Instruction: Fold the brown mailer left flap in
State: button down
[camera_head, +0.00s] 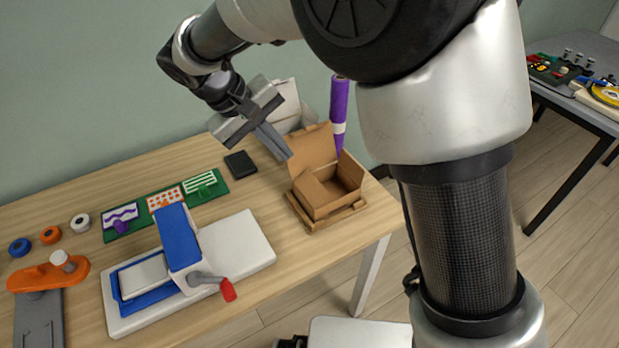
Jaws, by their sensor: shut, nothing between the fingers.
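The brown mailer (348,188) is an open cardboard box near the right end of the wooden table. Its tall back panel (313,147) stands up. A lighter brown panel (311,191) shows at the box's left side; I cannot tell how far it is folded. The mailer sits on a low wooden base (318,222). My gripper (286,154) is shut and empty, its fingers pointing down and right, just left of the back panel. I cannot tell whether the fingertips touch the cardboard.
A purple roll (339,105) stands behind the mailer, and a white box (290,105) is behind my gripper. A dark block (240,164), a green board (130,231) with stamps, and a blue and white press (240,246) lie left. The table's front edge is close.

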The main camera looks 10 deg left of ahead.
aim_at(317, 181)
jog(key=shift+t, duration=0.4)
jog(key=b+x, duration=0.2)
jog(key=x, duration=1.1)
jog(key=shift+s+a+f, duration=0.1)
jog(key=shift+s+f, duration=0.05)
jog(key=shift+f, duration=0.1)
jog(key=shift+d+g+y+p, duration=0.25)
jog(key=shift+g+y+p, duration=0.05)
jog(key=shift+y+p, duration=0.15)
jog(key=w+g+y+p, duration=0.1)
jog(key=p, duration=0.1)
jog(key=shift+d+y+p, duration=0.25)
jog(key=shift+d+p, duration=0.05)
jog(key=shift+d, duration=0.1)
jog(key=shift+d+f+g+y+p, duration=0.15)
jog(key=shift+f+g+y+p, duration=0.2)
jog(key=shift+f+g+y, duration=0.1)
jog(key=shift+w+d+f, duration=0.15)
jog(key=shift+w+f, duration=0.05)
jog(key=shift+f, duration=0.2)
jog(key=shift+w+d+f+b, duration=0.1)
jog(key=shift+d+b, duration=0.05)
jog(key=shift+b, duration=0.2)
